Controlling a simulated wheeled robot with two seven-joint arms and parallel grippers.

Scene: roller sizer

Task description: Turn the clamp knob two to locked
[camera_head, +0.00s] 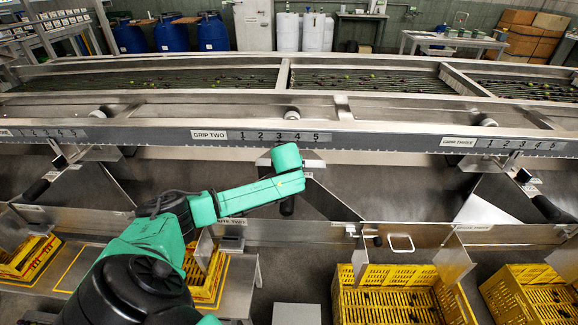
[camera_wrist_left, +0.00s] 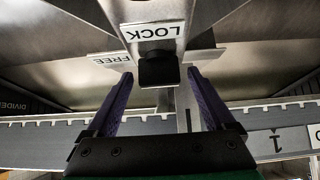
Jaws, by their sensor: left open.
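Clamp knob two shows in the left wrist view as a black knob (camera_wrist_left: 160,70), just below a LOCK label (camera_wrist_left: 152,32). A FREE label (camera_wrist_left: 108,58) sits to its left. My left gripper (camera_wrist_left: 160,74) is open, with one purple finger on each side of the knob and gaps visible between fingers and knob. I cannot tell the knob's exact setting. In the head view my green left forearm and wrist cover the knob and the gripper, below the rail marked GRIP TWO (camera_head: 208,135). My right gripper is not in view.
The long metal rail (camera_head: 375,140) runs across above the work spot. A black handle (camera_head: 287,206) hangs just below my wrist. Similar knob (camera_head: 523,176) and handle (camera_head: 546,208) stand at right. Yellow crates (camera_head: 388,305) sit below the chutes.

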